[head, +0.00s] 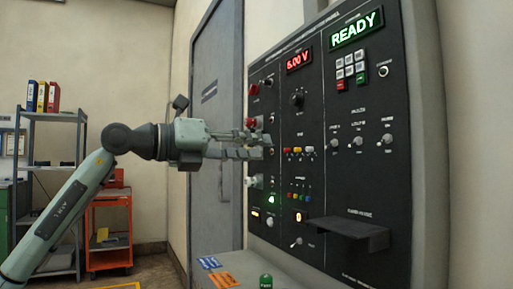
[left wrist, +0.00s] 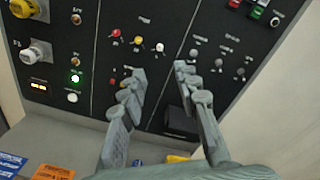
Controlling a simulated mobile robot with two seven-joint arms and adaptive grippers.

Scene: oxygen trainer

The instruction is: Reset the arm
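My left arm comes in from the left in the head view, and its gripper (head: 262,146) is level in front of the left part of the black control panel (head: 345,190). In the left wrist view the two fingers of my left gripper (left wrist: 160,72) are spread apart with nothing between them. The panel shows behind them, with coloured knobs and a lit green button (left wrist: 75,79). In the head view the fingers overlap the panel's left edge; I cannot tell whether they touch it. My right gripper is not in view.
The panel shows a green READY display (head: 356,31) and a red 5.00 V display (head: 299,60). A black shelf (head: 345,232) juts out low on it. A grey door (head: 213,130), a shelf rack with binders (head: 52,118) and an orange cart (head: 108,235) stand behind.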

